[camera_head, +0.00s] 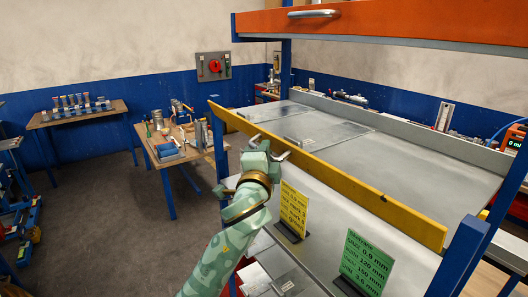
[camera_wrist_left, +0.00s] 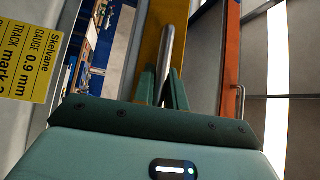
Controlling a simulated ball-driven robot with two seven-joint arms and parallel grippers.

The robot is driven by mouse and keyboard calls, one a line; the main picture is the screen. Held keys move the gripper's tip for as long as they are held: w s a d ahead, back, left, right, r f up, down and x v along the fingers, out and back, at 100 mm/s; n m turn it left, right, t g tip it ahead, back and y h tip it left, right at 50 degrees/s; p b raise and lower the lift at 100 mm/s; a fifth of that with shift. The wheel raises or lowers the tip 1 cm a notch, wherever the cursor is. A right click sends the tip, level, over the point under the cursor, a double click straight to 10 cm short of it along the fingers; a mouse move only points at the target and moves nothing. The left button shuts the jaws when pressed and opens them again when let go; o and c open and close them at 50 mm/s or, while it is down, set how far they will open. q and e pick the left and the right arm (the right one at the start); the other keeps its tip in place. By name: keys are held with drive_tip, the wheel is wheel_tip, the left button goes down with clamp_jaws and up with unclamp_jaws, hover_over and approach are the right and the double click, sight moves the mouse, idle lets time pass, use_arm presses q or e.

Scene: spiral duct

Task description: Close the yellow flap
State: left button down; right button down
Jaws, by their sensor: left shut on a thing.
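The yellow flap (camera_head: 340,180) is a long narrow board. In the head view it runs slantwise along the front of the grey metal shelf, from upper left to lower right. Its yellow face also shows in the left wrist view (camera_wrist_left: 152,40). My left gripper (camera_head: 279,152) is at the flap's near side, left of its middle. In the wrist view the fingers of my left gripper (camera_wrist_left: 163,88) are shut on a silvery bar handle (camera_wrist_left: 167,48) in front of the yellow face. The head view mostly hides this grip. My right gripper is in neither view.
An orange flap with a metal handle (camera_head: 313,14) hangs above. Thin metal sheets (camera_head: 320,130) lie on the grey shelf (camera_head: 430,175). Below stand a yellow sign (camera_head: 293,208) and a green sign (camera_head: 366,262). Blue posts flank the shelf. Open floor (camera_head: 100,190) is at left.

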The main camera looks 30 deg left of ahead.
use_arm(q)
drive_tip(key=shift+w+d+r+m+g+h, duration=0.15)
drive_tip(key=shift+w+r+m+g+h, duration=0.3)
drive_tip(key=shift+m+g, duration=0.35)
drive_tip(key=shift+w+d+r+m+g+h, duration=0.1)
drive_tip(key=shift+w+r+m+g+h, duration=0.1)
drive_tip(key=shift+r+m+g, duration=0.45)
drive_tip(key=shift+f+m, duration=0.1)
drive_tip(key=shift+m, duration=0.15)
drive_tip(key=c, duration=1.7)
unclamp_jaws()
drive_tip(key=shift+w, duration=0.1)
